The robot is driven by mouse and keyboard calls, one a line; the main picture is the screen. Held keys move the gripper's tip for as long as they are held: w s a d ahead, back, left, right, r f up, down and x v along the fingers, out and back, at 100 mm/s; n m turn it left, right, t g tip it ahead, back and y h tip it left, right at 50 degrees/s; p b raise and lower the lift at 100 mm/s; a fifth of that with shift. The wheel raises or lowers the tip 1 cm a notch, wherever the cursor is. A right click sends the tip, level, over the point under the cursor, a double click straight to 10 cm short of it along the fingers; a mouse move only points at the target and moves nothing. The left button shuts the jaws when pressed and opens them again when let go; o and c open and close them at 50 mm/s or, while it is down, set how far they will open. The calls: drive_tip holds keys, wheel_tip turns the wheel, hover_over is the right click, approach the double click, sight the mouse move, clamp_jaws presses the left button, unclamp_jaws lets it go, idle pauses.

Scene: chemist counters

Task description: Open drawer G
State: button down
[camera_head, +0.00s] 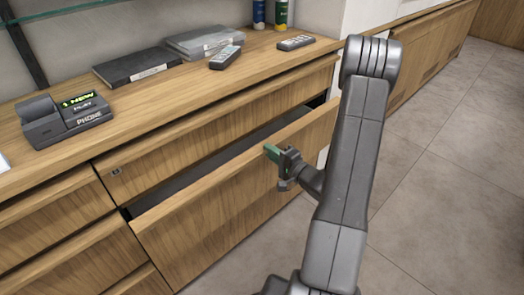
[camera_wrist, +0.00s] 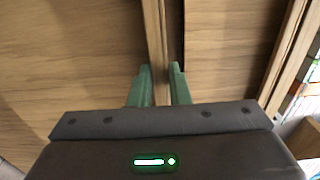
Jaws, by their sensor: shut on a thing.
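A wide wooden drawer (camera_head: 210,205) in the lower row of the counter stands partly open, with a dark gap behind its front panel. I see no letter on it, so I cannot tell from a label whether it is drawer G. My gripper (camera_head: 277,156) is at the top edge of this front, right of its middle. In the wrist view my gripper's green fingers (camera_wrist: 159,78) are shut on the panel's thin top edge (camera_wrist: 154,35), one finger on each side. Most of the drawer's inside is hidden by its front.
The wide drawer above (camera_head: 220,130) is shut. Smaller drawers (camera_head: 60,220) at the left look shut. On the countertop are a phone (camera_head: 65,120), a black binder (camera_head: 137,68), grey cases (camera_head: 205,40) and two handsets (camera_head: 225,57). Grey tiled floor (camera_head: 440,190) at the right is clear.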

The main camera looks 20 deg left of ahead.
drive_tip(key=b+v, duration=0.5)
drive_tip(key=v, duration=1.3)
drive_tip(key=shift+b, duration=0.4)
drive_tip(key=shift+f, duration=0.1)
drive_tip(key=c, duration=1.4)
unclamp_jaws()
drive_tip(key=shift+o, duration=0.2)
drive_tip(key=p+v, duration=0.2)
drive_tip(key=v, duration=1.1)
drive_tip(key=shift+s+d, duration=0.15)
drive_tip(key=shift+d, duration=0.2)
drive_tip(key=b+x, duration=0.2)
drive_tip(key=x, duration=1.1)
drive_tip(key=shift+a, duration=0.4)
